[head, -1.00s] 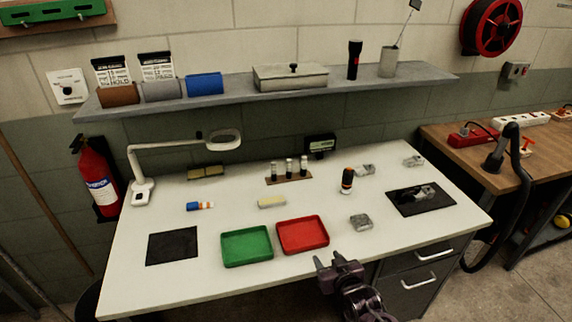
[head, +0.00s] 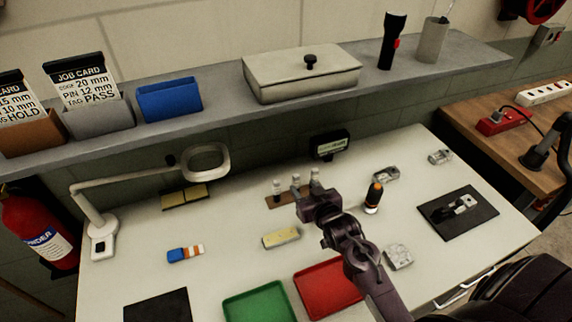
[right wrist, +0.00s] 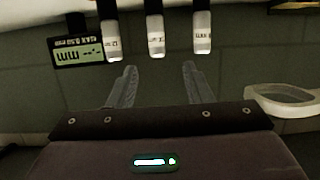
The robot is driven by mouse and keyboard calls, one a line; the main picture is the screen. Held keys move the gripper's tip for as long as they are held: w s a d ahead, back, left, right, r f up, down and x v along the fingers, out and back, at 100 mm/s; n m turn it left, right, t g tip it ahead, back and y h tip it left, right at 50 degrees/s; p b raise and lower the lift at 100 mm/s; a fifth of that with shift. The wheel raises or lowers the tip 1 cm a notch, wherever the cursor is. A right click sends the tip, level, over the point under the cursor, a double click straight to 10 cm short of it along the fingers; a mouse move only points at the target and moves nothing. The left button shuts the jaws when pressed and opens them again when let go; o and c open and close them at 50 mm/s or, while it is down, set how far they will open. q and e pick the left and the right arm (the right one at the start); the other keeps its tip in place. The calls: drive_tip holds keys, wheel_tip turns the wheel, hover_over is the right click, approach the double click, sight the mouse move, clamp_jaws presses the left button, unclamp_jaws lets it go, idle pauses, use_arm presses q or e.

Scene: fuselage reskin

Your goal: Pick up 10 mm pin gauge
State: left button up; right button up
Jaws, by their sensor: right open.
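My left gripper is not in view.
A digital display (head: 329,145) stands behind the gauges. An orange-topped dark tool (head: 373,198) stands to their right, a magnifier lamp (head: 125,183) to their left. Red (head: 330,290) and green (head: 262,305) trays lie in front. The shelf (head: 225,120) overhangs the back.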

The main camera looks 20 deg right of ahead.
sight(297, 179)
drive_tip(key=shift+x, duration=1.4)
drive_tip(key=shift+w+d+p, duration=0.1)
drive_tip(key=shift+w+p, duration=0.1)
drive_tip(key=shift+p, duration=0.2)
drive_tip(key=x, duration=0.3)
drive_tip(key=p+x, duration=0.1)
drive_tip(key=shift+w+d+f, duration=0.1)
drive_tip(key=shift+w+f, duration=0.2)
drive_tip(key=shift+f, duration=0.1)
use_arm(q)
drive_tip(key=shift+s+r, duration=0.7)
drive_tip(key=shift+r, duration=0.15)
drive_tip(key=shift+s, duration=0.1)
use_arm(e)
drive_tip(key=shift+c, duration=0.2)
drive_tip(key=shift+c, duration=1.1)
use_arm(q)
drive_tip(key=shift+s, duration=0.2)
use_arm(e)
clamp_jaws()
